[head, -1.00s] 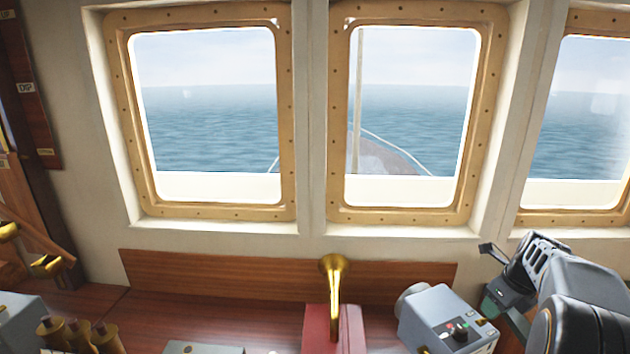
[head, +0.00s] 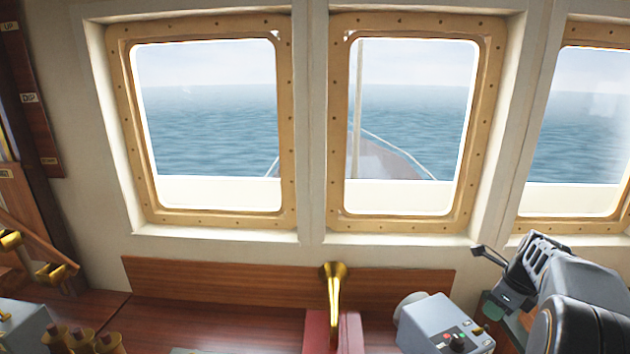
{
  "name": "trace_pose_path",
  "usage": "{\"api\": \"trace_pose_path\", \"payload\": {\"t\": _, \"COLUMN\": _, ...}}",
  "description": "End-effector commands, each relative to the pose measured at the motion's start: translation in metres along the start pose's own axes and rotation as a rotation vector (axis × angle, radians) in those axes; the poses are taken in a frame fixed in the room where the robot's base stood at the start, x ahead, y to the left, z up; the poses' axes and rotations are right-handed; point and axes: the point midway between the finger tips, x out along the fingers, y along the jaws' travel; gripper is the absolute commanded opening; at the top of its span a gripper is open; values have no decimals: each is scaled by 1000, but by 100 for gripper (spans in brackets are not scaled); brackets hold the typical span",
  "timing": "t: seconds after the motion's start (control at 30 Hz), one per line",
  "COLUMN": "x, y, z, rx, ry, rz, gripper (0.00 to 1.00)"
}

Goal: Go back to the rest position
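My gripper (head: 482,278) is at the lower right in the head view, at the end of my grey arm. It is above the right side of the wooden console, just right of a grey control box. One dark finger sticks out to the left. The rest of the gripper is seen edge-on or hidden by the arm, so I cannot tell how far apart the fingers are. I see nothing held in it.
The grey control box (head: 446,325) with knobs stands close to my gripper. A brass horn (head: 334,285) rises by a red box (head: 318,330). Brass cylinders (head: 82,341) stand at lower left. Framed windows (head: 207,125) line the wall behind; the console (head: 190,315) between is mostly bare.

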Motion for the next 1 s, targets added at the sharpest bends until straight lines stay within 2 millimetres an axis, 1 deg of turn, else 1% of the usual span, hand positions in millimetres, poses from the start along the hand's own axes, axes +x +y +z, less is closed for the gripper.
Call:
{"api": "trace_pose_path", "payload": {"t": 0.07, "x": 12, "y": 7, "z": -8, "rx": -195, "ry": 21, "rz": 19, "gripper": 34}}
{"api": "trace_pose_path", "payload": {"t": 0.13, "x": 17, "y": 19, "z": -16, "rx": -411, "ry": 38, "rz": 34, "gripper": 34}}
{"api": "trace_pose_path", "payload": {"t": 0.17, "x": 18, "y": 27, "z": -17, "rx": -516, "ry": 45, "rz": 38, "gripper": 34}}
{"api": "trace_pose_path", "payload": {"t": 0.2, "x": 18, "y": 38, "z": -16, "rx": -661, "ry": 52, "rz": 42, "gripper": 34}}
{"api": "trace_pose_path", "payload": {"t": 0.27, "x": 17, "y": 59, "z": -13, "rx": -891, "ry": 65, "rz": 47, "gripper": 34}}
{"api": "trace_pose_path", "payload": {"t": 0.3, "x": 17, "y": 74, "z": -10, "rx": -1049, "ry": 72, "rz": 49, "gripper": 34}}
{"api": "trace_pose_path", "payload": {"t": 0.37, "x": 14, "y": 100, "z": -5, "rx": -1297, "ry": 84, "rz": 51, "gripper": 34}}
{"api": "trace_pose_path", "payload": {"t": 0.4, "x": 13, "y": 119, "z": -1, "rx": -1466, "ry": 93, "rz": 48, "gripper": 34}}
{"api": "trace_pose_path", "payload": {"t": 0.47, "x": 10, "y": 149, "z": 3, "rx": -1723, "ry": 108, "rz": 41, "gripper": 34}}
{"api": "trace_pose_path", "payload": {"t": 0.5, "x": 9, "y": 169, "z": 5, "rx": -1881, "ry": 120, "rz": 33, "gripper": 34}}
{"api": "trace_pose_path", "payload": {"t": 0.6, "x": 6, "y": 212, "z": 7, "rx": -2178, "ry": 146, "rz": 3, "gripper": 34}}
{"api": "trace_pose_path", "payload": {"t": 0.7, "x": 4, "y": 244, "z": 7, "rx": -2346, "ry": 165, "rz": -43, "gripper": 34}}
{"api": "trace_pose_path", "payload": {"t": 0.8, "x": 1, "y": 267, "z": 9, "rx": -2419, "ry": 172, "rz": -96, "gripper": 34}}
{"api": "trace_pose_path", "payload": {"t": 0.9, "x": -5, "y": 281, "z": 13, "rx": -2470, "ry": 172, "rz": -152, "gripper": 34}}
{"api": "trace_pose_path", "payload": {"t": 1.0, "x": -12, "y": 289, "z": 19, "rx": -2503, "ry": 172, "rz": -200, "gripper": 34}}
